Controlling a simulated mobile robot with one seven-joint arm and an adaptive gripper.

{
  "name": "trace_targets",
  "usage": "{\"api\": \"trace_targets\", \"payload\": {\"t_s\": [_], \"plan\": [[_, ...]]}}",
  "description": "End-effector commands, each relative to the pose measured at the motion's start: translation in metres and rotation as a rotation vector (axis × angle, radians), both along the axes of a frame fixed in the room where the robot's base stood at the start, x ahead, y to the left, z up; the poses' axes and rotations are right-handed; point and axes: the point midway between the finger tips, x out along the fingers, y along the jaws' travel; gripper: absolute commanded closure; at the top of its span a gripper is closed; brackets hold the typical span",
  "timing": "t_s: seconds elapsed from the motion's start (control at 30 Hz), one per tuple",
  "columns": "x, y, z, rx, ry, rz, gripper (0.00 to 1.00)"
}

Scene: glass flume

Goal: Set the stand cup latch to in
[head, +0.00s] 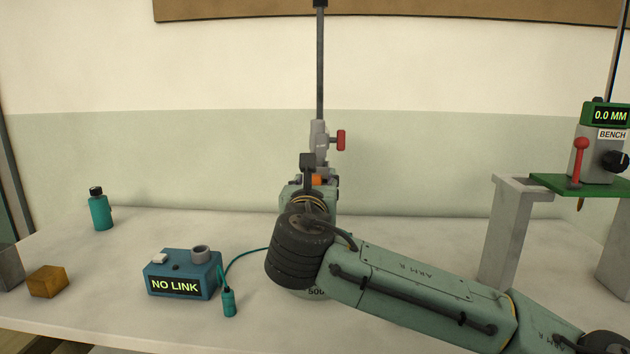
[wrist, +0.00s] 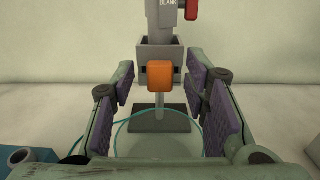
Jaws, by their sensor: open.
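The stand cup is a grey square holder (wrist: 146,53) on a grey post, in the middle of the wrist view. An orange latch block (wrist: 160,75) sits on its front face; a bit of orange also shows in the head view (head: 317,181). I cannot tell whether the latch is in or out. My gripper (wrist: 161,84) is open, its purple-padded fingers left and right of the latch with a gap on each side. No contact shows. In the head view my gripper (head: 308,188) is largely hidden behind my wrist, which also covers most of the stand.
A red knob (head: 340,140) is above.

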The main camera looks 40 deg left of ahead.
Motion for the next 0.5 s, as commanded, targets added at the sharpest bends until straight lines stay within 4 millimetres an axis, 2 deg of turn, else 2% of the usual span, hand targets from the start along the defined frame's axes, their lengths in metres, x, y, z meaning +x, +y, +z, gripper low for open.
{"api": "trace_targets", "payload": {"t_s": [0.3, 0.5], "plan": [[-0.058, -0.035, 0.001, 0.000, -0.004, 0.003, 0.58], [-0.082, -0.050, 0.001, 0.001, -0.003, 0.002, 0.58]]}}
